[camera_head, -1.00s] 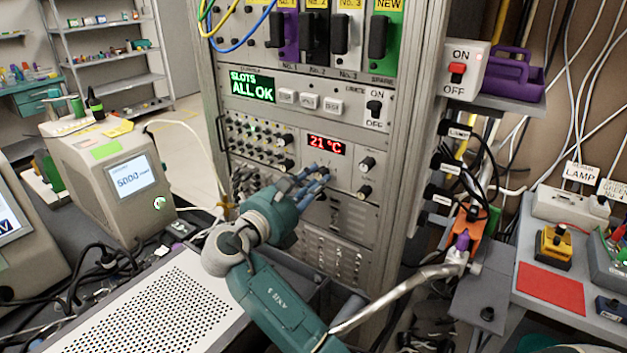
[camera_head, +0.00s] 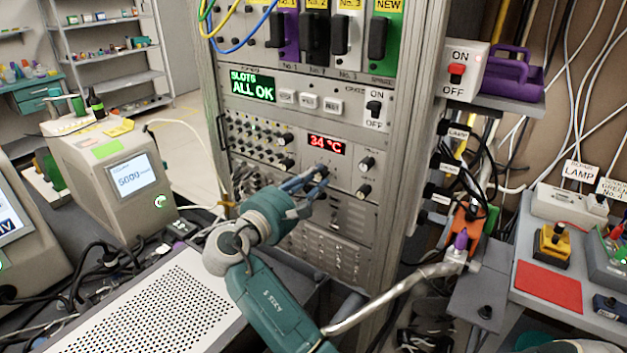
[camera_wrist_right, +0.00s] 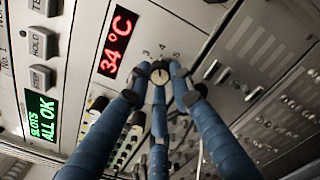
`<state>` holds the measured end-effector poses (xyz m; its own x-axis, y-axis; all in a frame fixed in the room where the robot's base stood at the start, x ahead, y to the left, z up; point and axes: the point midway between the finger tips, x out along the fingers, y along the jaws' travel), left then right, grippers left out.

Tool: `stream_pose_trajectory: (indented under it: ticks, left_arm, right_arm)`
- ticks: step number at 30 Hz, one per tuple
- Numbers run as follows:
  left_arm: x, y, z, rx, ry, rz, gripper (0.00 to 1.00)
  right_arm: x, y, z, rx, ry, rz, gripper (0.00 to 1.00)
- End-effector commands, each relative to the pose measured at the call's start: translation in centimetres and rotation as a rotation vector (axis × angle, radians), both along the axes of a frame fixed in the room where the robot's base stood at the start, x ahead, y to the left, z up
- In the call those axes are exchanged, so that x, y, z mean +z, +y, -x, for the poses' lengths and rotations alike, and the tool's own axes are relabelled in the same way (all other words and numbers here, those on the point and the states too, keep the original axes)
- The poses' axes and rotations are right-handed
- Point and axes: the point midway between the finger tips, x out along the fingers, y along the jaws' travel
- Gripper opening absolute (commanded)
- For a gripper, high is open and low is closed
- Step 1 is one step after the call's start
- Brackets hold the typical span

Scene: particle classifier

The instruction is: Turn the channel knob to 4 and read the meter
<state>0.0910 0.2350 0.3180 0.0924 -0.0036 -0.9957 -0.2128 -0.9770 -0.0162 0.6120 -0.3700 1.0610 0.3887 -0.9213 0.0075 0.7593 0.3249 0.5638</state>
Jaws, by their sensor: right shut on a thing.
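The channel knob (camera_wrist_right: 159,71) is a small round knob with small numbers around it on the grey rack panel. My right gripper (camera_wrist_right: 160,87) has its blue fingers closed around it. In the head view the gripper (camera_head: 314,177) reaches the panel just below the meter, and its fingers largely cover the knob. I cannot tell for sure which number the knob points to. The meter (camera_head: 327,144) shows red digits reading 34 °C; the wrist view also shows this display (camera_wrist_right: 116,42). My left gripper is not in view.
A green display (camera_head: 252,86) above reads SLOTS ALL OK. Two black knobs (camera_head: 366,164) sit right of the meter, and several small knobs (camera_head: 258,138) sit left. A perforated grey box (camera_head: 160,310) stands below my arm. An ON/OFF switch box (camera_head: 459,72) is at the right.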

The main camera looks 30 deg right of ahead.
Motion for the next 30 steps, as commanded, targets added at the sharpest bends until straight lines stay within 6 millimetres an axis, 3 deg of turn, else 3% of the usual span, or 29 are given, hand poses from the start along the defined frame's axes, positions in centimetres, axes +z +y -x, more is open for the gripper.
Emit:
stream_pose_trajectory:
  ticks: [23,24,26,30]
  left_arm:
    - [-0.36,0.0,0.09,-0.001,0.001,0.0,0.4]
    - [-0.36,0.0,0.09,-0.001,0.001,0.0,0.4]
    - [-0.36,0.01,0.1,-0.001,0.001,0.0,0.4]
    - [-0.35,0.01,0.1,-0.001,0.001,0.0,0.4]
  right_arm:
    - [-0.48,0.04,0.05,-0.002,-0.092,-0.049,0.0]
    - [-0.49,0.04,0.04,-0.002,-0.092,-0.049,0.27]
    - [-0.45,0.04,0.04,-0.002,-0.092,-0.049,0.39]
    - [-0.29,0.02,0.02,-0.001,-0.094,-0.046,0.4]
